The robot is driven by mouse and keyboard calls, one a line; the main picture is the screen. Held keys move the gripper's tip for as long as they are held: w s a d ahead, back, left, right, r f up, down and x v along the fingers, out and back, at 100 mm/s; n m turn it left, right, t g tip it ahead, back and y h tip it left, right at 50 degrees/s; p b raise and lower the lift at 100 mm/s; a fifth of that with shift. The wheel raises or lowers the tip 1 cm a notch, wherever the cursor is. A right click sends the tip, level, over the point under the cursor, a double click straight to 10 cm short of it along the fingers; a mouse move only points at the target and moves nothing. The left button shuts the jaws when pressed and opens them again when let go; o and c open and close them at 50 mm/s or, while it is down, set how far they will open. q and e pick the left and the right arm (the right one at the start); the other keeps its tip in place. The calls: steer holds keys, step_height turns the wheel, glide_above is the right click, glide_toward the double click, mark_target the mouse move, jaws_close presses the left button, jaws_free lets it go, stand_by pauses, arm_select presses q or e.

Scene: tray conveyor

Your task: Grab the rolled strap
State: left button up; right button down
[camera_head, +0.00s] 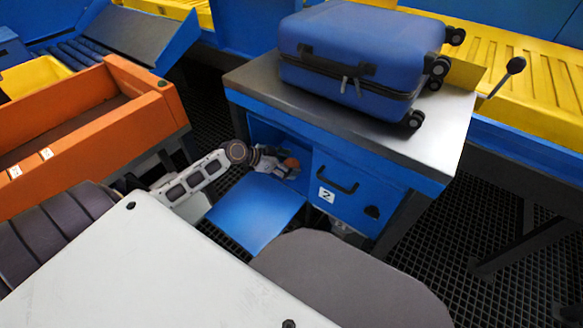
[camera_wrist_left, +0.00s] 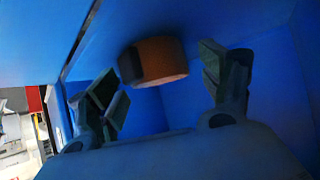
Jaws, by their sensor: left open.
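The rolled strap (camera_head: 291,163) is a small orange roll inside the open left compartment of the blue cabinet (camera_head: 340,205). In the left wrist view the strap (camera_wrist_left: 162,60) is a short orange-brown cylinder with a dark patch on its left side. My left gripper (camera_head: 272,157) reaches into the compartment beside the strap. In the left wrist view its two fingers (camera_wrist_left: 165,88) stand wide apart, with the strap showing between and beyond them. The fingers do not appear to touch it.
The blue door (camera_head: 257,208) hangs folded down below the compartment. A closed door with a handle and a number 2 label (camera_head: 327,195) is to its right. A blue suitcase (camera_head: 360,45) lies on the metal cabinet top (camera_head: 440,130). An orange tray (camera_head: 150,115) stands at the left.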

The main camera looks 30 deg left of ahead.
arm_select(q)
steer(key=shift+c, duration=0.8)
steer(key=c, duration=1)
steer(key=shift+o, duration=0.2)
steer(key=shift+s+r, duration=0.1)
steer(key=shift+r, duration=0.1)
